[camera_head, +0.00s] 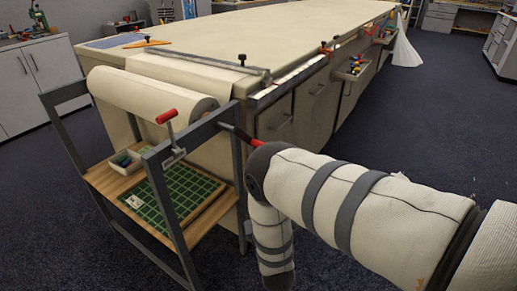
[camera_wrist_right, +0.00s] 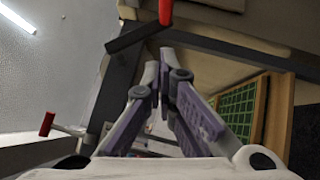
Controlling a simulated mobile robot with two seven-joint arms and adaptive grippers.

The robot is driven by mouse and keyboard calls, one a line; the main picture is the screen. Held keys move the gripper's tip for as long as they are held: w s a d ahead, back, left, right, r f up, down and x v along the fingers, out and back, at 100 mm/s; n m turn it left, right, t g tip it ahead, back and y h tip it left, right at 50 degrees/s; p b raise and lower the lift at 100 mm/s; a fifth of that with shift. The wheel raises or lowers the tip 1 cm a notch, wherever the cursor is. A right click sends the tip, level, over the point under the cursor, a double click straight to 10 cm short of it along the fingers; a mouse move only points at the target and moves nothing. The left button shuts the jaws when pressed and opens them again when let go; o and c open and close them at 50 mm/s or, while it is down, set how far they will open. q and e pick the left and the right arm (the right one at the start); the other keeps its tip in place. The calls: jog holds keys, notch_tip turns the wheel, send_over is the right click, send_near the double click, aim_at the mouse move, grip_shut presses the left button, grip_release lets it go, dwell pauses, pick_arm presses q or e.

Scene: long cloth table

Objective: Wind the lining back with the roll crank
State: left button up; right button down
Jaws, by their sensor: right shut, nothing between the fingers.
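The roll of cream lining (camera_head: 150,92) lies in a grey frame at the near end of the table. The roll crank (camera_head: 230,130), a dark arm with a red grip, sticks out by the roll's right end; my right arm partly covers it. In the right wrist view, the crank's red grip (camera_wrist_right: 166,12) is at the top edge, beyond the fingertips. My right gripper (camera_wrist_right: 160,57) is shut and empty, apart from the grip in the picture. It is hidden in the head view. My left gripper is not in view.
A red T-shaped handle (camera_head: 167,116) stands on the frame's front rail (camera_head: 195,134). Below, a wooden shelf (camera_head: 103,180) holds a green mat (camera_head: 182,190) and a small tray. Clamps and a bar lie on the cloth table (camera_head: 230,40). Floor at right is clear.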

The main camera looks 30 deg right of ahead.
send_near(255, 144)
jog(key=w+a, duration=0.2)
jog(key=w, duration=0.1)
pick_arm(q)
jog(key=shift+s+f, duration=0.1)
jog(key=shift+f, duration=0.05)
pick_arm(e)
jog(key=shift+w+d+r, duration=0.2)
jog(key=shift+w+d, duration=0.2)
jog(key=shift+d, duration=0.25)
jog(key=shift+w+d+r, duration=0.2)
jog(key=shift+w+d, duration=0.2)
jog(key=shift+d, duration=0.25)
jog(key=shift+w+d+r, duration=0.25)
jog(key=shift+w+d, duration=0.1)
jog(key=shift+d, duration=0.25)
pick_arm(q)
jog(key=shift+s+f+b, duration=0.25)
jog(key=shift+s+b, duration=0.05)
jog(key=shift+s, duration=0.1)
pick_arm(e)
jog(key=shift+d, duration=0.15)
